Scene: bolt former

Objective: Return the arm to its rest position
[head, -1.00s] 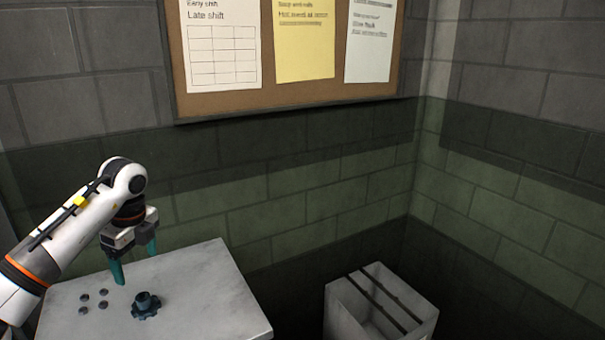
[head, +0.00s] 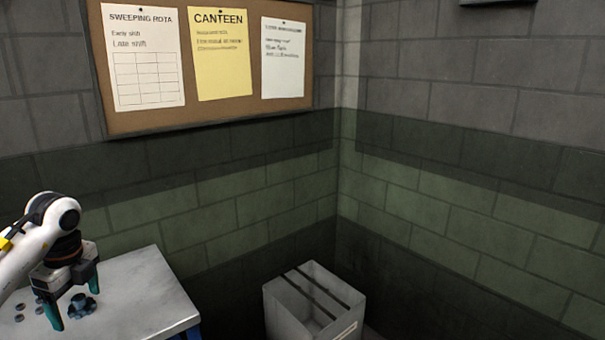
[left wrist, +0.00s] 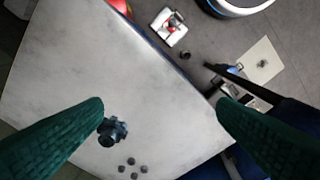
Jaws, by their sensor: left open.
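My left arm (head: 30,240) comes in from the left edge of the head view, reaching over the pale table. My left gripper (head: 73,297) points down with its two teal fingers apart and nothing between them. In the left wrist view the fingers (left wrist: 160,106) are wide apart too. A dark flanged part (left wrist: 113,130) sits on the table beside the left-hand finger in that view; it also shows behind the fingers in the head view (head: 83,304). Several small dark bolts (left wrist: 131,168) lie near it. My right gripper is not in view.
The pale table (head: 150,295) has clear room right of the flanged part. A grey bin (head: 285,313) stands on the floor at the right. A notice board (head: 150,120) hangs on the block wall. A white box (left wrist: 170,28) shows beyond the table in the left wrist view.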

